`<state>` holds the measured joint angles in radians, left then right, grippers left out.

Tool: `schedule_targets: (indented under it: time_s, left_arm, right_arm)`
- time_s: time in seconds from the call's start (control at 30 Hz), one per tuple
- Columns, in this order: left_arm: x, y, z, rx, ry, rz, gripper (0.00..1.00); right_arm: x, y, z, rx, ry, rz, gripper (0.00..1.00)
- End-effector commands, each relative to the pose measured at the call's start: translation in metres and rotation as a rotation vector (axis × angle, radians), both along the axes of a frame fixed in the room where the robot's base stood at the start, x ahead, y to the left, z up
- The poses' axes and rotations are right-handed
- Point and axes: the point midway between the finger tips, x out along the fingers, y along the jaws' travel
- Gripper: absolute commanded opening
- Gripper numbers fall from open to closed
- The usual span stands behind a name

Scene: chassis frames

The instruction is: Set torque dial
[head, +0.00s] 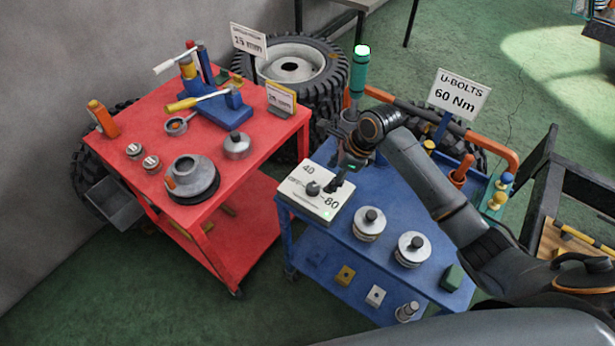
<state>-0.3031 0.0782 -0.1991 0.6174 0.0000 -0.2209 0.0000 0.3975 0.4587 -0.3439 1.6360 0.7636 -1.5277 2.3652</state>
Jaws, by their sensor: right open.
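The torque dial box (308,203) is white and sits on the near left corner of the blue cart. A sign (459,94) behind the cart reads "U-BOLTS 60 Nm". My left gripper does not show.
The blue cart (330,243) also holds two silver weights with dark knobs (369,222) (411,247) and a green block (451,277). A green-handled tool (360,72) stands upright behind my gripper. A red cart (255,151) with tools stands at left. Tyres (320,62) stand behind.

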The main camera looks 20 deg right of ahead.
Motion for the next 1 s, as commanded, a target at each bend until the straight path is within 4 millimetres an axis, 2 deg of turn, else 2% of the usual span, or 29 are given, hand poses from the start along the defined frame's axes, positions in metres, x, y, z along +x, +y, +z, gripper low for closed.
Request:
schedule_targets:
  time_s: [0.03,0.17,0.33,0.47,0.8,1.0]
  left_arm:
    - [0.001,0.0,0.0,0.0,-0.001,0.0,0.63]
    - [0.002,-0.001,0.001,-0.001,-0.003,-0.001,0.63]
    - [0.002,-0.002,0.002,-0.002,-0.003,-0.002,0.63]
    - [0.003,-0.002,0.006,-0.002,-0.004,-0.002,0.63]
    - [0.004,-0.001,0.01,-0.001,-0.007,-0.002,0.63]
    - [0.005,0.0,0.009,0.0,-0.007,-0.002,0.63]
  right_arm:
    - [0.009,-0.006,0.008,0.018,0.019,-0.069,0.61]
    - [0.019,-0.011,0.017,0.056,0.058,-0.185,0.61]
    - [0.024,-0.008,0.009,0.067,0.071,-0.214,0.61]
    - [0.028,-0.002,-0.01,0.065,0.071,-0.213,0.61]
    - [0.045,0.02,-0.077,0.066,0.068,-0.212,0.61]
    - [0.051,0.028,-0.101,0.065,0.068,-0.211,0.61]
